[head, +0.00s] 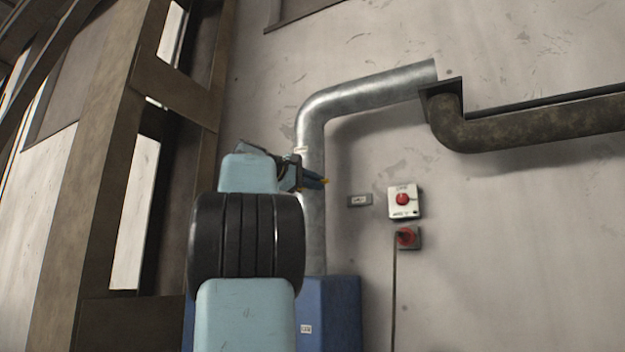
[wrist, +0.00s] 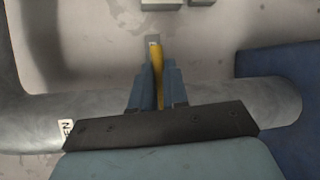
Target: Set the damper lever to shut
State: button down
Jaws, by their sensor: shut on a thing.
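The damper lever (wrist: 157,72) is a narrow yellow bar, seen in the wrist view between the blue-grey fingers of my gripper (wrist: 156,80). The fingers are shut on it. It points across the grey metal duct (wrist: 276,98), and its base is hidden. A white label (wrist: 66,134) with partly visible letters is on the duct; a small white label also shows in the head view (head: 301,150).
A blue cabinet (head: 335,310) stands under the duct. To the right on the wall are a small grey plate (head: 359,200), a white box with a red button (head: 404,201) and a red rotary switch (head: 407,237) with a cable. Dark steel framing (head: 115,180) is at the left.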

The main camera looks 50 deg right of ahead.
jog(key=shift+f+m, duration=0.4)
jog(key=shift+f, duration=0.05)
jog(key=shift+f+y, duration=0.1)
jog(key=shift+y, duration=0.2)
jog(key=c, duration=1.1)
grip_release()
jog(key=v, duration=1.3)
jog(key=shift+a, duration=0.35)
jog(key=x, duration=1.3)
jog(key=shift+d, duration=0.4)
